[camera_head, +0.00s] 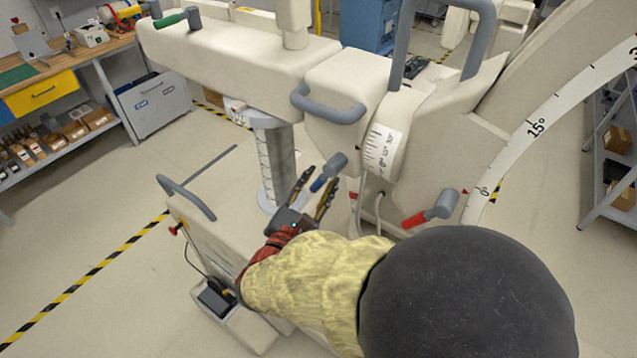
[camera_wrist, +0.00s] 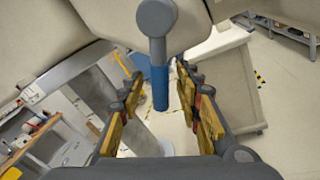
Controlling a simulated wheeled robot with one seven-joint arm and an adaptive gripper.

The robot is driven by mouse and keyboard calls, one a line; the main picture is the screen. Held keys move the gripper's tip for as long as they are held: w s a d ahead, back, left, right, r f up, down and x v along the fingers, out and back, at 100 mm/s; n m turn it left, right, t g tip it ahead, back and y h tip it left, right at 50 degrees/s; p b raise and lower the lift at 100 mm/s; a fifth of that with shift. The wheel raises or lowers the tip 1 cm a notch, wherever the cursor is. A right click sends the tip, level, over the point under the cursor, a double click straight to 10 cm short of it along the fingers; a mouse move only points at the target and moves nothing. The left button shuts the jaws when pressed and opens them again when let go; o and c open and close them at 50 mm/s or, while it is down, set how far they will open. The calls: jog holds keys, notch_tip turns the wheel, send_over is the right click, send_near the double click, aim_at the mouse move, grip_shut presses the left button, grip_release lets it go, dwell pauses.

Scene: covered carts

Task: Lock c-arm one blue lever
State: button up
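The c-arm (camera_head: 350,75) is a large cream machine that fills the middle of the head view. Its blue lever (camera_head: 319,184) has a grey round hub and a blue handle that points down and left. In the wrist view the blue lever (camera_wrist: 160,88) hangs down from its grey hub, between my fingers but nearer the far ends. My gripper (camera_head: 312,192) is open, with its two fingers apart on either side of the blue handle. I see a gap on both sides, so the fingers do not appear to touch it.
A red lever (camera_head: 414,219) sits right of the blue one, and a green lever (camera_head: 171,20) is at the upper left. Grey handle bars (camera_head: 328,108) stick out near my arm. A workbench (camera_head: 60,75) stands at the left and a shelf (camera_head: 612,160) at the right.

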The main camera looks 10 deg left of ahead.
jog(key=c, duration=0.3)
grip_shut()
dwell(0.7)
